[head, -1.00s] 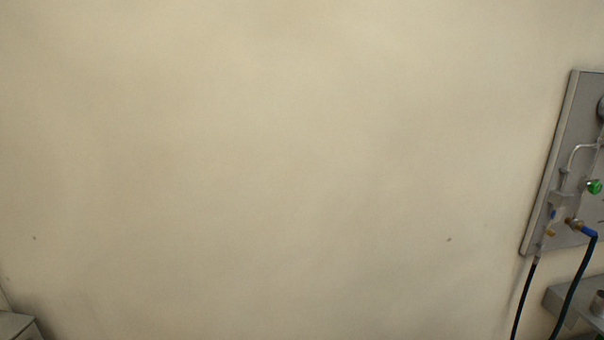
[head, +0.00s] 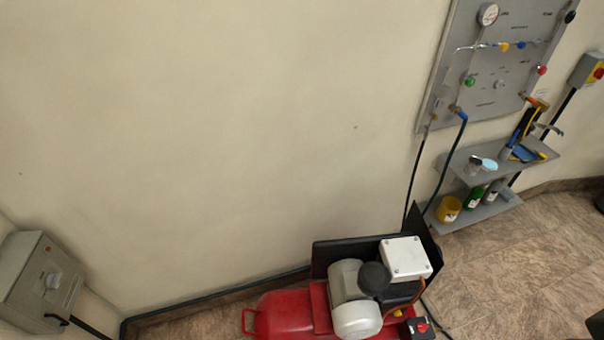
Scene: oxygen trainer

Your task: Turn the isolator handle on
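A second grey box (head: 588,68) is on the wall at the upper right, with a red knob on a yellow plate (head: 598,73). I cannot tell from the picture which one is the isolator, nor read a handle position. Neither of my grippers is in view.
A red compressor (head: 290,312) stands on the floor at the lower middle. A grey panel (head: 500,70) with a gauge, valves and hoses hangs on the wall. Below it a shelf (head: 453,180) holds containers and tools.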

